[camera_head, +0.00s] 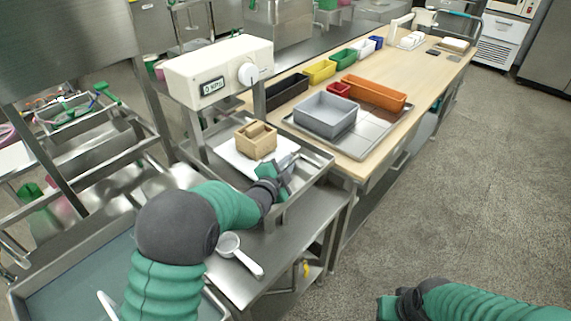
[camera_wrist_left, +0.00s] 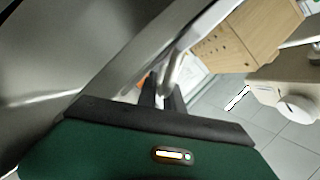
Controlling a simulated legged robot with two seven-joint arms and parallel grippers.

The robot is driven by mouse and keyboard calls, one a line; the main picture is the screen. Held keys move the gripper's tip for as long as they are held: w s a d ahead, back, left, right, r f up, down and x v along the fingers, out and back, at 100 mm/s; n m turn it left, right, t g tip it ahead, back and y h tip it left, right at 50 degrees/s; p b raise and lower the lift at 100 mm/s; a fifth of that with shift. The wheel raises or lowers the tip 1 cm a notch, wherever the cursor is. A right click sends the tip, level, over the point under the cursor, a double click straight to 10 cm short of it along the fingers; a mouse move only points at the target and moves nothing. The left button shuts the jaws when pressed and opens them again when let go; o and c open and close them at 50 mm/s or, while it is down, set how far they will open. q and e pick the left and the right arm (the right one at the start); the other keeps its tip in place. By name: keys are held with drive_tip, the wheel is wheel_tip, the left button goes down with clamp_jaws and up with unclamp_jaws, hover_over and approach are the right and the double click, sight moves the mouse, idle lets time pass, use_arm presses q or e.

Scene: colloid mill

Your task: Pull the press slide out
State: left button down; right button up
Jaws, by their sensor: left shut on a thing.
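The press slide (camera_head: 229,153) is a pale flat plate in a steel tray-like frame under the white press head (camera_head: 218,72). A wooden box-shaped mould (camera_head: 256,142) sits on it, and it also shows in the left wrist view (camera_wrist_left: 245,38). My left gripper (camera_head: 288,172) is at the slide's near right side. In the left wrist view its dark fingers (camera_wrist_left: 165,95) are shut on a curved metal handle (camera_wrist_left: 174,62). My right gripper (camera_head: 388,307) shows only in part at the bottom edge; its fingers cannot be made out.
A white-handled scoop (camera_head: 238,252) lies on the steel bench in front of the press. The wooden table to the right holds a grey bin (camera_head: 325,114) on a metal tray, an orange bin (camera_head: 374,93) and several coloured bins. The floor at right is clear.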

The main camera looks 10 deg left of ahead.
use_arm(q)
drive_tip(key=c, duration=1.6)
unclamp_jaws()
drive_tip(key=shift+a+f, duration=0.1)
drive_tip(key=shift+f, duration=0.05)
drive_tip(key=shift+o, duration=0.6)
drive_tip(key=shift+s, duration=0.1)
drive_tip(key=p+v, duration=0.1)
drive_tip(key=v, duration=1.5)
drive_tip(key=shift+s, duration=0.35)
